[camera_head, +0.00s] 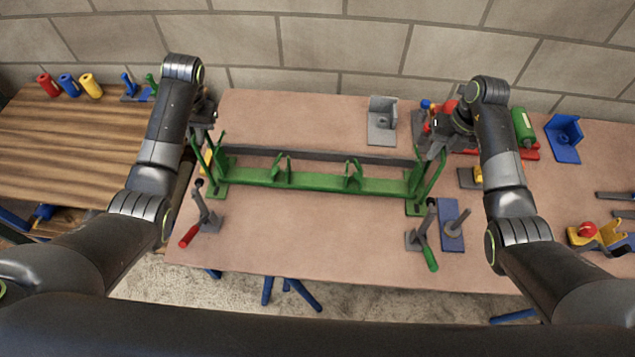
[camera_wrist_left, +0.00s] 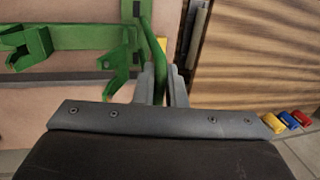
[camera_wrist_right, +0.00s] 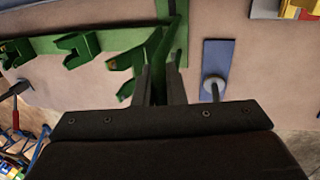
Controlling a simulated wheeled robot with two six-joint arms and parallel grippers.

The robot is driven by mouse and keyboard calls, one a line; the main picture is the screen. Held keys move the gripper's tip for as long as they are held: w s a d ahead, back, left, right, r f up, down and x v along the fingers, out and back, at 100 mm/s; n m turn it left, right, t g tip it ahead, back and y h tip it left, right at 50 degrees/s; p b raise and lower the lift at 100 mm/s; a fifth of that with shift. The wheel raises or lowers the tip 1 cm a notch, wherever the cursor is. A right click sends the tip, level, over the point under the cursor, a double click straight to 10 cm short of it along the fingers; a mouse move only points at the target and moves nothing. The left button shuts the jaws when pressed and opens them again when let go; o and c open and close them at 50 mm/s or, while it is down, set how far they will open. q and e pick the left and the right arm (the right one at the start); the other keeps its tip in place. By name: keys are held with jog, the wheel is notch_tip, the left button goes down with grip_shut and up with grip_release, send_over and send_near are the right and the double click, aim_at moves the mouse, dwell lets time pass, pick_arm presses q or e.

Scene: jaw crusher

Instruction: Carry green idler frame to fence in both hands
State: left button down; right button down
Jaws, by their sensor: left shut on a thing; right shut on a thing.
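The green idler frame (camera_head: 320,184) lies lengthwise across the table, its upright end arms at left and right and two brackets in between. A long dark grey bar, which looks like the fence (camera_head: 320,155), runs close behind it; I cannot tell whether they touch. My left gripper (camera_wrist_left: 160,82) is shut on the frame's left end arm (camera_wrist_left: 158,45). My right gripper (camera_wrist_right: 160,82) is shut on the right end arm (camera_wrist_right: 172,40). In the head view my arms partly hide both grips.
A red-handled clamp (camera_head: 207,215) stands front left and a green-handled clamp (camera_head: 420,238) front right, beside a blue plate with a post (camera_head: 452,225). A grey bracket (camera_head: 382,122) stands behind the fence. The front middle of the table (camera_head: 310,235) is clear.

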pick_arm(q)
jog(key=c, duration=1.8)
grip_release()
pick_arm(e)
jog(key=c, duration=1.8)
grip_release()
pick_arm(q)
jog(key=shift+o, duration=1.3)
jog(key=shift+s+r, duration=0.1)
jog(key=shift+s, duration=0.05)
pick_arm(e)
jog(key=shift+o, duration=1.3)
jog(key=shift+s, duration=0.15)
pick_arm(q)
jog(key=shift+o, duration=0.2)
jog(key=shift+s, duration=0.15)
pick_arm(e)
jog(key=shift+o, duration=0.2)
jog(key=shift+s+r, duration=0.1)
jog(key=shift+r, duration=0.05)
pick_arm(q)
jog(key=shift+w+r, duration=0.1)
jog(key=shift+w, duration=0.1)
